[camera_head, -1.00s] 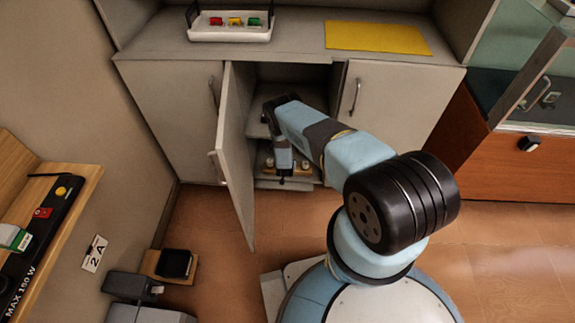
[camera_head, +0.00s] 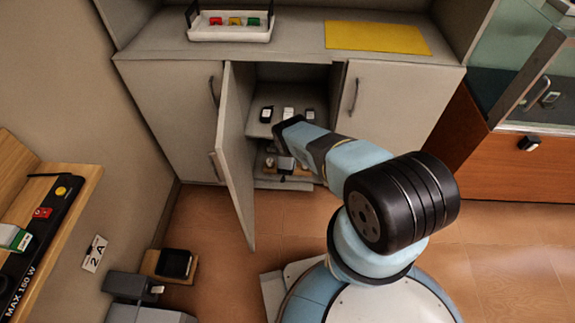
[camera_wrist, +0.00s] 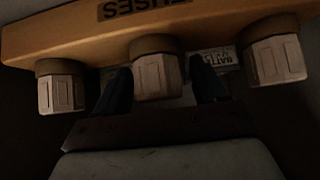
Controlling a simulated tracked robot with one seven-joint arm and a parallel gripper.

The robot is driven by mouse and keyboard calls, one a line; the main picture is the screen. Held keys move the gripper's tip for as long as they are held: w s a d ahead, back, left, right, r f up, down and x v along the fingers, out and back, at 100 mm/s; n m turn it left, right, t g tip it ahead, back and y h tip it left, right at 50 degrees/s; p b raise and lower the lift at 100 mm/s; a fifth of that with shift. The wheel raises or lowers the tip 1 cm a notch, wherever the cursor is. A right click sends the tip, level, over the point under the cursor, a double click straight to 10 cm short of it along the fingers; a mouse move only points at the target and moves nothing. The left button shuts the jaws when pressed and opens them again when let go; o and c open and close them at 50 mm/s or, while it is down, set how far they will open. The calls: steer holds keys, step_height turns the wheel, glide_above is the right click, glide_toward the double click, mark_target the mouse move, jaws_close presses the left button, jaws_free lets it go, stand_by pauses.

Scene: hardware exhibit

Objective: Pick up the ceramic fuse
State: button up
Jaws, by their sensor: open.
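Three pale ceramic fuses with faceted bodies and brown collars sit along a wooden rack (camera_wrist: 220,13) marked "FUSES", which reads upside down in the wrist view: a left one (camera_wrist: 61,92), a middle one (camera_wrist: 155,75) and a right one (camera_wrist: 276,60). My gripper (camera_wrist: 163,82) is open, its dark fingers on either side of the middle fuse. I cannot tell whether either finger touches it. In the head view my gripper (camera_head: 287,164) is inside the open cabinet at the lower shelf, and my arm hides much of the rack.
The cabinet's open door (camera_head: 234,150) stands close to the left of my arm. Small items, one dark (camera_head: 266,114) and one white (camera_head: 288,113), sit on the shelf above. A white label (camera_wrist: 220,58) shows behind the right finger. The closed right door (camera_head: 395,110) borders the opening.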

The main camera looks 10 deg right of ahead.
steer(key=shift+c, duration=0.5)
steer(key=c, duration=1)
steer(key=shift+o, duration=0.2)
steer(key=shift+r, duration=1.5)
steer(key=s+d+r, duration=0.4)
steer(key=s+r, duration=0.6)
steer(key=s, duration=0.3)
steer(key=shift+s, duration=0.2)
steer(key=shift+d, duration=0.1)
